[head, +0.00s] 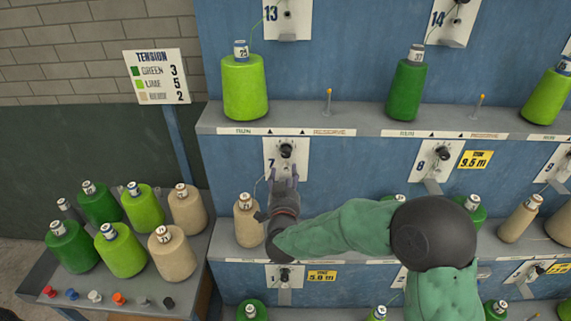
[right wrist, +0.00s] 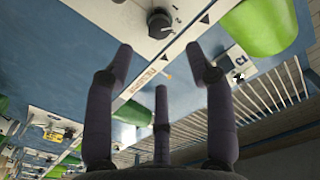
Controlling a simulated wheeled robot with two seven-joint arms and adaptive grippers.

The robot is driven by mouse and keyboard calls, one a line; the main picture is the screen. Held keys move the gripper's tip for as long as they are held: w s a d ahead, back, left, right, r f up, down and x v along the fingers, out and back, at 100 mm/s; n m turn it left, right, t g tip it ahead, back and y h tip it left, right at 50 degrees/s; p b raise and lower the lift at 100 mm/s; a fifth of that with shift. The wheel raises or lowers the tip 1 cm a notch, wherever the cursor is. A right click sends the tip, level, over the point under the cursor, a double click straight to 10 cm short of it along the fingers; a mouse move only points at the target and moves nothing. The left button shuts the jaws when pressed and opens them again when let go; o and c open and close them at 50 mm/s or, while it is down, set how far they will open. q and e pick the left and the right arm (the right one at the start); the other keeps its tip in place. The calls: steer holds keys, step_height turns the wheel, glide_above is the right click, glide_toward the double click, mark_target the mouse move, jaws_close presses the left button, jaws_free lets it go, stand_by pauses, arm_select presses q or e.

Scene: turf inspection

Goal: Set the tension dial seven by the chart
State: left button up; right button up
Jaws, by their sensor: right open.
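The tension chart (head: 155,77) reads green 3, lime 5 and 2 beside a beige swatch. Plate seven (head: 270,152) on the blue panel carries a dark round dial (head: 287,149). A beige spool (head: 246,222) stands on the shelf below it, partly behind my arm. My right gripper (head: 284,176) is just below the dial, with its fingers pointing up at it. In the right wrist view the fingers (right wrist: 160,72) are spread and empty, and a dark dial (right wrist: 160,24) lies beyond them, apart from them. Its setting is too small to read surely. My left gripper is out of view.
A shelf edge (head: 290,132) marked run and reserve runs just above plate seven. Plate eight (head: 433,160) and a yellow 9.5 m tag (head: 475,160) lie to the right. A side bench (head: 110,305) at left holds several spools and small coloured knobs.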

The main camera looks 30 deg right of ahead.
mark_target(286, 156)
steer(key=shift+m, duration=0.5)
steer(key=x, duration=1.1)
steer(key=shift+w+f, duration=0.15)
steer(key=shift+a, duration=0.1)
jaws_close()
